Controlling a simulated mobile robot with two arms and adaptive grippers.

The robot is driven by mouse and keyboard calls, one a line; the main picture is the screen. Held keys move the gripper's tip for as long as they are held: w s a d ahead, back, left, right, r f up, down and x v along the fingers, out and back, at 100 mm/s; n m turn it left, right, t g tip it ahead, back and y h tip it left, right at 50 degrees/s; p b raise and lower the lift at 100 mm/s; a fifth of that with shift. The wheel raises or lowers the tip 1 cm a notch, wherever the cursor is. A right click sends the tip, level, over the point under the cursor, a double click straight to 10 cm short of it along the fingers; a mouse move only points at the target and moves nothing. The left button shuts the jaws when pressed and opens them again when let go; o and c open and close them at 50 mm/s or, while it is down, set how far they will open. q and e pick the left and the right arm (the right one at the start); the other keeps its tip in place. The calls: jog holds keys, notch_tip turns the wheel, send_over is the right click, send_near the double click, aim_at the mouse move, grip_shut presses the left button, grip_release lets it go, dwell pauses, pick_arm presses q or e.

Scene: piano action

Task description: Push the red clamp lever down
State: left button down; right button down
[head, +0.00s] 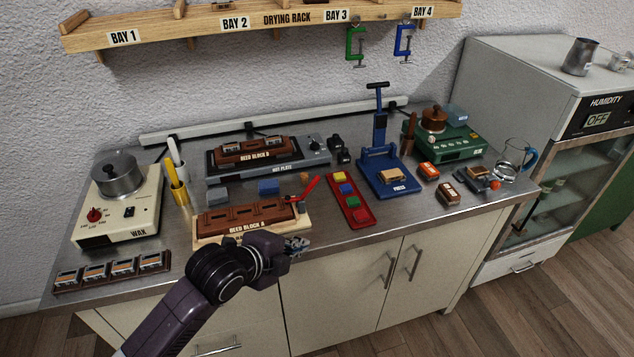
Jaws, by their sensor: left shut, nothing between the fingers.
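The red clamp lever (312,187) stands tilted up to the right at the right end of the reed block A fixture. Reed block A (245,221) is a reddish-brown block on a pale wooden base (208,239) near the front edge of the counter. My left gripper (304,245) is shut and empty, just in front of the base's right end and below the lever in the picture. It looks apart from the lever. My right gripper is not in view.
A hot plate (318,165) with reed block B (252,151) stands behind. A red tray (364,222) of coloured blocks lies to the right, beside a blue press (390,180). A wax heater (143,222) stands left. Bare counter shows right of the lever.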

pick_arm(q)
jog(key=w+d+r+m+t+h, duration=0.1)
jog(key=w+r+m, duration=0.4)
jog(key=r+m, duration=0.15)
jog(key=x, duration=0.3)
jog(key=p+x, duration=0.1)
jog(key=x, duration=0.3)
jog(key=r+x, duration=0.1)
jog(key=x, duration=0.2)
jog(key=shift+w+d+f+p, duration=0.15)
jog(key=shift+w+d+p, duration=0.15)
jog(key=shift+d+p, duration=0.1)
jog(key=shift+w+a+r+p, duration=0.25)
jog(key=shift+a+r+p, duration=0.15)
jog(key=shift+a, duration=0.1)
jog(key=shift+w+a+r+p, duration=0.25)
jog(key=shift+w+a+p, duration=0.1)
jog(key=shift+a, duration=0.2)
jog(key=shift+w+a+r, duration=0.15)
jog(key=shift+a+r, duration=0.05)
jog(key=shift+a, duration=0.45)
